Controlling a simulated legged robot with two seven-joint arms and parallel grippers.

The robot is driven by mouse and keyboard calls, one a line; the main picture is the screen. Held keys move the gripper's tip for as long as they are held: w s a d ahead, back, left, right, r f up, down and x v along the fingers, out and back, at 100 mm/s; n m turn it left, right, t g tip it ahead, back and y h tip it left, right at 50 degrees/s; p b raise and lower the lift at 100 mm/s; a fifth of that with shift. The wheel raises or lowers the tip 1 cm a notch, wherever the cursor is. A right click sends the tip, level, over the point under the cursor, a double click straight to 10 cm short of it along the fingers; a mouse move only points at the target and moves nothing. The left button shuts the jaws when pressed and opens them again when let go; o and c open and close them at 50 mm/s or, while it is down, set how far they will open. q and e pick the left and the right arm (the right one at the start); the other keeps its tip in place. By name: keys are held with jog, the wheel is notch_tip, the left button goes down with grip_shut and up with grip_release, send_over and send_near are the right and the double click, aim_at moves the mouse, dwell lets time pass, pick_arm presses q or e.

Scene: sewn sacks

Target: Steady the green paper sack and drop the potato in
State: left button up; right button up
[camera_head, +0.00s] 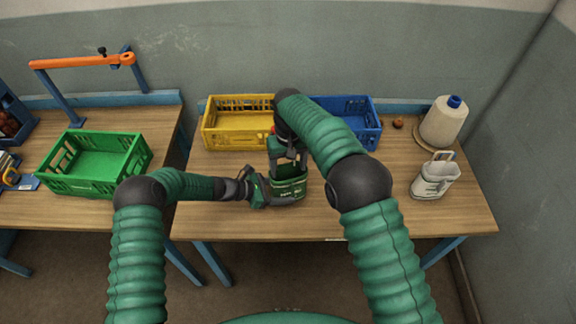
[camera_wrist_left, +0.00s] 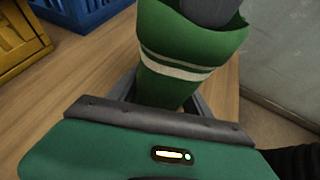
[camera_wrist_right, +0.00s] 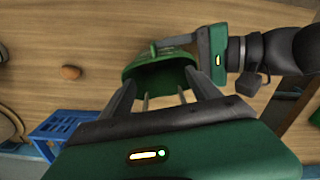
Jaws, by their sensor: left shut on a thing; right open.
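The green paper sack (camera_head: 290,188) stands upright on the right table, with pale stripes in the left wrist view (camera_wrist_left: 175,68). My left gripper (camera_head: 262,192) is shut on its left side; its fingers flank the sack in the left wrist view. My right gripper (camera_head: 288,155) is open, pointing down over the sack's mouth. In the right wrist view the sack's dark opening (camera_wrist_right: 165,80) lies between its fingers, and I see nothing held there. A small brown, potato-like thing (camera_head: 398,123) lies on the table beside the blue crate, also in the right wrist view (camera_wrist_right: 71,72). The sack's inside is too dark to tell its contents.
A yellow crate (camera_head: 222,137) and a blue crate (camera_head: 369,137) stand behind the sack. A white bag with a handle (camera_head: 434,181) and a beige bottle with a blue cap (camera_head: 441,124) stand at the right. A green crate (camera_head: 84,186) is on the left table.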

jog(key=shift+r, duration=0.1)
notch_tip(320, 180, up, 12)
dwell(0.4)
jog(key=shift+w, duration=0.1)
